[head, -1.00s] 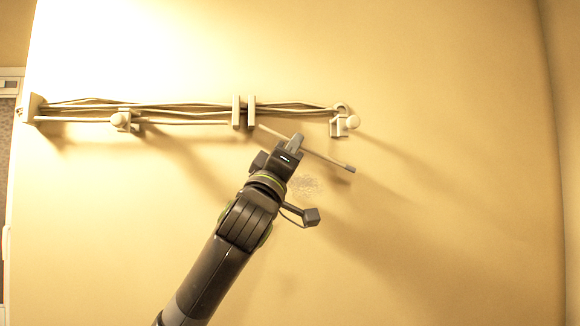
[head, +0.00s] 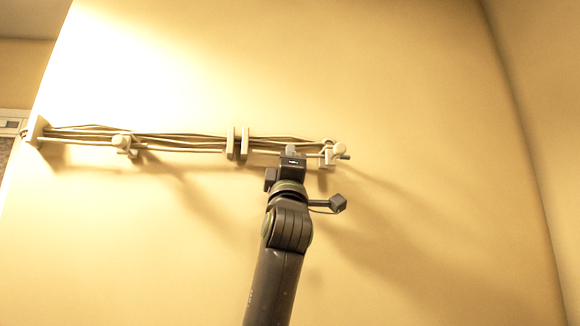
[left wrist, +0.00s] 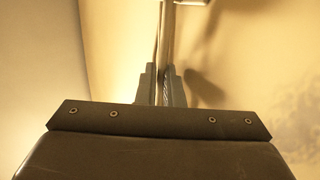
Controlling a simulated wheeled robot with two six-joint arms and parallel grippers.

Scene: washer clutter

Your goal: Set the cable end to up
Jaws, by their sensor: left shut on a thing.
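The cable end is a thin pale rod with a dark grey tip (head: 345,157). In the head view it runs nearly level along the bundle of cables on the wall and slopes slightly down to the right. Its tip shows just right of the right-hand hook. My left gripper (head: 291,150) is shut on the cable end between the paired plates and that hook. In the left wrist view my left gripper (left wrist: 160,88) has its two fingers close together around a thin length. My right gripper is not in view.
The cable bundle (head: 190,137) stretches from a left end bracket (head: 36,129) past a left hook (head: 122,142) and paired plates (head: 231,142) to the right hook (head: 338,152). The wall below and to the right is clear.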

